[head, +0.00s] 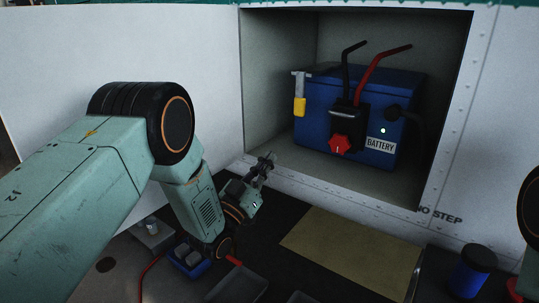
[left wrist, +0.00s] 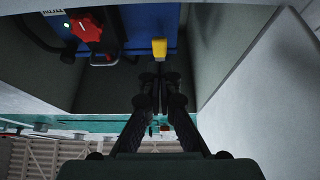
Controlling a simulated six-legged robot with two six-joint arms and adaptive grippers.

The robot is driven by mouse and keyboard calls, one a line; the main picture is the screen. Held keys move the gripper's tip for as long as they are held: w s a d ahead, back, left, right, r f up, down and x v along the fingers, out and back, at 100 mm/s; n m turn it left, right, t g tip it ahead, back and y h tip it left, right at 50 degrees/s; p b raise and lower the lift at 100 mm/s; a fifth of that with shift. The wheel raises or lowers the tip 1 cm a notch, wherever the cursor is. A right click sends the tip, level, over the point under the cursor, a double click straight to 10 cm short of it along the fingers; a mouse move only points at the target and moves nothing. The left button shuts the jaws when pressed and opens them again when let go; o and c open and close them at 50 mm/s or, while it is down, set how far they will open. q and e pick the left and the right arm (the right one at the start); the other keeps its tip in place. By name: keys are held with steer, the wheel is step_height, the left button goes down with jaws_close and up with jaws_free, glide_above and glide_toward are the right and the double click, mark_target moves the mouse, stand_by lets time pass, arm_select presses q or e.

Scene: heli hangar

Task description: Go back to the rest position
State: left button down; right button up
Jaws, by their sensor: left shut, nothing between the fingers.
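My left gripper (head: 268,158) is shut and empty, just in front of the lower left corner of the open bay (head: 279,85). It also shows in the left wrist view (left wrist: 159,80), its fingers together below the yellow tag. The blue battery box (head: 316,104) sits inside the bay, with a red knob (head: 341,144), a yellow tag (head: 299,107) and a black and a red lever or cable on top. The gripper is apart from the box in the head view. My right gripper is not in view; only a dark part of an arm shows at the right edge.
Below the bay is a dark work surface with a tan mat (head: 345,252), a grey tray (head: 237,284), a blue bin (head: 189,262) and a dark blue cylinder (head: 472,270). The bay's riveted frame (head: 467,125) stands close to my left gripper.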

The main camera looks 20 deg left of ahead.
arm_select(q)
steer(key=shift+s, duration=0.1)
steer(key=s+a+f+n+g+y, duration=0.1)
steer(key=s+f+g+y, duration=0.15)
steer(key=f, duration=0.45)
steer(key=s+a+f+n+g+y, duration=0.15)
steer(key=f+g, duration=0.25)
steer(key=f, duration=0.4)
steer(key=s+a+f+g+y, duration=0.15)
steer(key=s+f+g, duration=0.35)
steer(key=s+f, duration=0.6)
steer(key=s+a+f+n+g+y+p, duration=0.1)
steer(key=s+g, duration=0.9)
steer(key=s, duration=2.1)
step_height(320, 180, down, 2)
steer(key=shift+s+n+y+p, duration=0.25)
steer(key=shift+n+y+p, duration=0.2)
steer(key=shift+y+p, duration=0.3)
steer(key=shift+s+a, duration=0.15)
steer(key=shift+a, duration=0.05)
